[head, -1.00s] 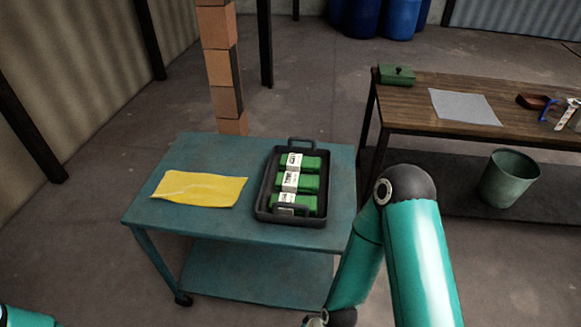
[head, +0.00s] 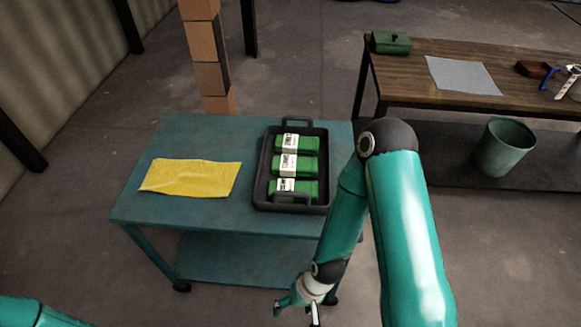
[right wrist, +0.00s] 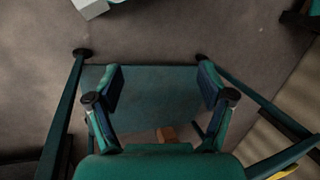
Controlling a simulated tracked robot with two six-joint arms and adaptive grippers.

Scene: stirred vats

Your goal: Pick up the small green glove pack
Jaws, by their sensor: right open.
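Three green glove packs with white labels lie in a row in a dark tray (head: 263,180) on the teal cart: a far one (head: 308,144), a middle one (head: 308,166) and a near one (head: 307,187). They look alike in size, so I cannot tell which is the small one. My right gripper (head: 298,311) is low in front of the cart, below its top and apart from the packs. In the right wrist view its fingers (right wrist: 161,75) are spread with nothing between them. Only part of my left arm shows at the lower left; its gripper is out of view.
A yellow cloth (head: 190,177) lies on the cart (head: 225,135) left of the tray. The tray has raised handles at its far and near ends. A wooden bench (head: 410,75) with a green box (head: 391,42) and a bin (head: 505,147) stand to the right. Stacked boxes (head: 209,60) rise behind the cart.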

